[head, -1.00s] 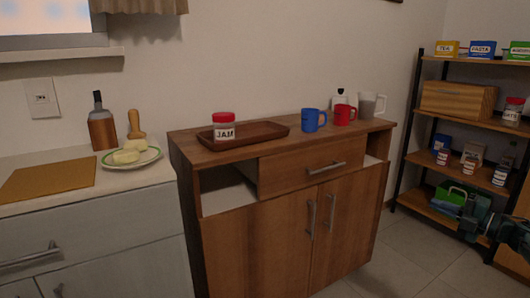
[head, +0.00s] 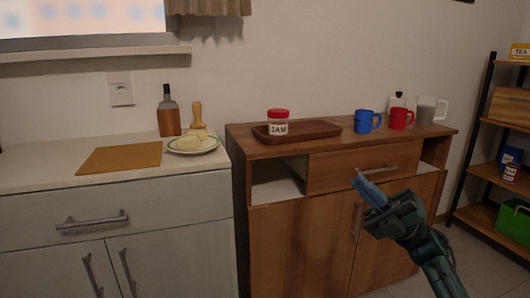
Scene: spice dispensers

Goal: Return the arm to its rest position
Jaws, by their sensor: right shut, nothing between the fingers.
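My right gripper (head: 364,182) reaches in from the lower right in the head view. It is shut and empty, in front of the wooden cabinet (head: 300,235), just below its drawer handle in the picture. I cannot tell whether it touches the cabinet. My right arm runs down and to the right from it. My left gripper is not in view.
A jam jar (head: 278,122) stands on the brown tray (head: 325,129) on the cabinet. Blue (head: 366,122) and red (head: 400,118) mugs stand to the right. A pale counter (head: 60,165) is at left, a shelf rack (head: 487,120) at right.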

